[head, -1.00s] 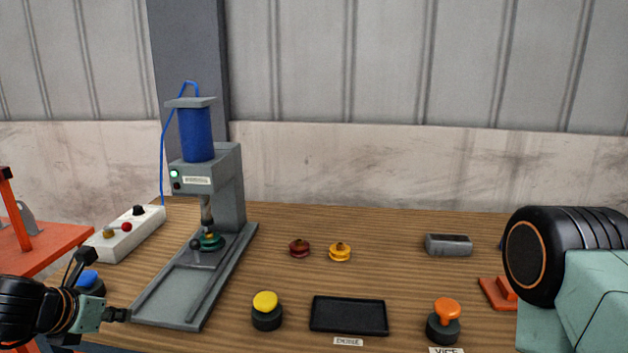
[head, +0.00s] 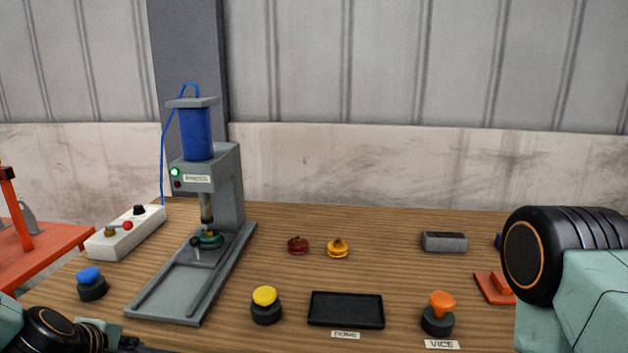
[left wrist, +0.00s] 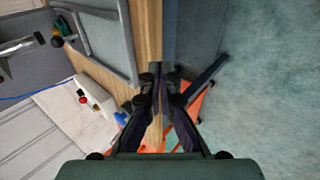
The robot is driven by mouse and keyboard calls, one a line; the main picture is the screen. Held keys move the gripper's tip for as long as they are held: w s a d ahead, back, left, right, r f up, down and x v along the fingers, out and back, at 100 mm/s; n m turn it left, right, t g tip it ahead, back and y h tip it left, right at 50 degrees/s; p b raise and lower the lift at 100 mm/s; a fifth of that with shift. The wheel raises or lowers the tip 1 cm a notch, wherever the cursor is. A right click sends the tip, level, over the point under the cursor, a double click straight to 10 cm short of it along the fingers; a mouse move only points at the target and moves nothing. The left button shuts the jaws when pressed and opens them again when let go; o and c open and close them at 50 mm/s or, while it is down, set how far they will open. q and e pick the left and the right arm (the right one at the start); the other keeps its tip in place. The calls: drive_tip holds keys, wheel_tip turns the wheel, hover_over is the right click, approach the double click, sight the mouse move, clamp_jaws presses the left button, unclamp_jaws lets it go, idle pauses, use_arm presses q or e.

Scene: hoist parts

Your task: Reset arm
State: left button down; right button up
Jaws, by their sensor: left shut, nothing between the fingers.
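My left arm comes in at the bottom left of the head view, where its gripper (head: 130,343) is low at the table's front edge, partly cut off. In the left wrist view the left gripper (left wrist: 160,85) has its fingers together with nothing between them, over the table's edge and the floor. My right arm shows at the right of the head view as a black joint and pale green link. The right gripper is out of the frame.
A grey press (head: 210,190) with a green part under its ram stands at the left. A blue button (head: 91,283), yellow button (head: 266,305), black tray (head: 346,310) and orange button (head: 438,313) line the front. Red (head: 298,245) and yellow (head: 337,248) pulleys lie mid-table.

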use_arm(q)
drive_tip(key=s+d+f+m+g+b, duration=0.1)
drive_tip(key=s+d+f+m+g, duration=0.3)
drive_tip(key=s+f+m, duration=0.4)
drive_tip(key=s+d+f+m+g+b, duration=0.2)
drive_tip(key=s+d+f+m+g, duration=0.2)
drive_tip(key=s+f+m, duration=0.5)
drive_tip(key=s+d+f, duration=0.1)
drive_tip(key=s+f, duration=0.1)
drive_tip(key=s, duration=0.4)
drive_tip(key=s+d+f, duration=0.1)
drive_tip(key=s+f, duration=0.2)
drive_tip(key=s, duration=0.3)
drive_tip(key=shift+s+d+f, duration=0.2)
drive_tip(key=shift+d+f, duration=0.15)
drive_tip(key=shift+d, duration=0.05)
